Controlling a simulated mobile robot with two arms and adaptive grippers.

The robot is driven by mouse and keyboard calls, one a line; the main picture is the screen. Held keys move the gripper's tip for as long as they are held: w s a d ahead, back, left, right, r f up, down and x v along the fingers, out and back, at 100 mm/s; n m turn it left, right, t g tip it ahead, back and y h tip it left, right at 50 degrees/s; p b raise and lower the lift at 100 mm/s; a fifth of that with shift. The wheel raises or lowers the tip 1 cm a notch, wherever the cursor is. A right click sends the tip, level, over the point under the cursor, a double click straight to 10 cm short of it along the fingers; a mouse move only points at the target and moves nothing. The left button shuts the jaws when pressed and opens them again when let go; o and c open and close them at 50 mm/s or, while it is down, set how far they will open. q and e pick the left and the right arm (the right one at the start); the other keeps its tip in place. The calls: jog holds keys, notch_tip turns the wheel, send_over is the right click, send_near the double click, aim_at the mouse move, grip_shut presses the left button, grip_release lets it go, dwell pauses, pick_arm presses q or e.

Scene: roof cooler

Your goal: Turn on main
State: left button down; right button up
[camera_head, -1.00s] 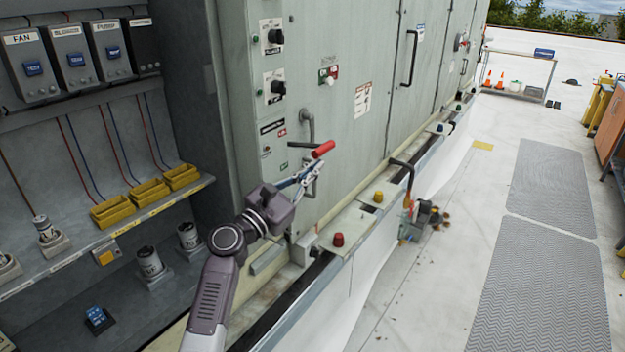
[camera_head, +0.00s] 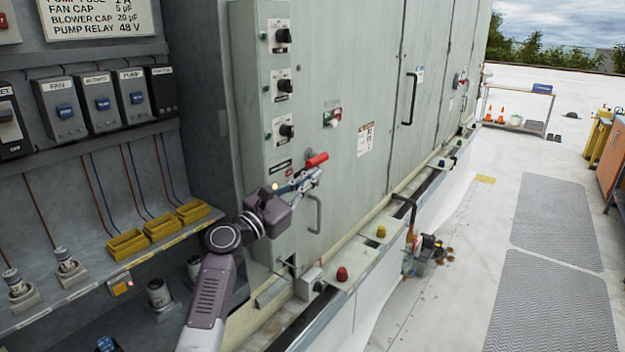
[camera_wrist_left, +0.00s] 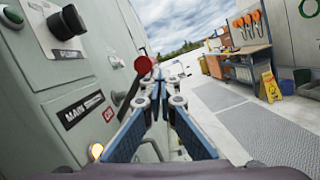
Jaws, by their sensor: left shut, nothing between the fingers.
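The red-gripped main lever (camera_head: 316,160) sticks out from the grey cabinet panel, beside the MAIN label (camera_wrist_left: 80,109). Its round red end (camera_wrist_left: 142,64) shows just beyond and left of my fingertips in the wrist view. My left gripper (camera_head: 312,176) is shut and empty, just below the red grip. I cannot tell whether it touches the lever. An amber lamp (camera_wrist_left: 97,151) glows under the MAIN label; it also shows in the head view (camera_head: 273,186). My fingers hide part of the lever's base in the wrist view. My right gripper is not in view.
Several black rotary knobs (camera_head: 287,130) line the panel above the lever. A fixed cabinet handle (camera_head: 315,214) is below it. A red button (camera_head: 342,273) and a yellow button (camera_head: 381,231) stand on the ledge. The walkway (camera_head: 555,215) at right is clear.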

pick_arm(q)
jog(key=shift+a+r, duration=0.15)
jog(key=shift+r, duration=0.45)
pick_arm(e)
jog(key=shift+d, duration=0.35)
pick_arm(q)
jog(key=f+v, duration=0.1)
jog(key=v, duration=1.1)
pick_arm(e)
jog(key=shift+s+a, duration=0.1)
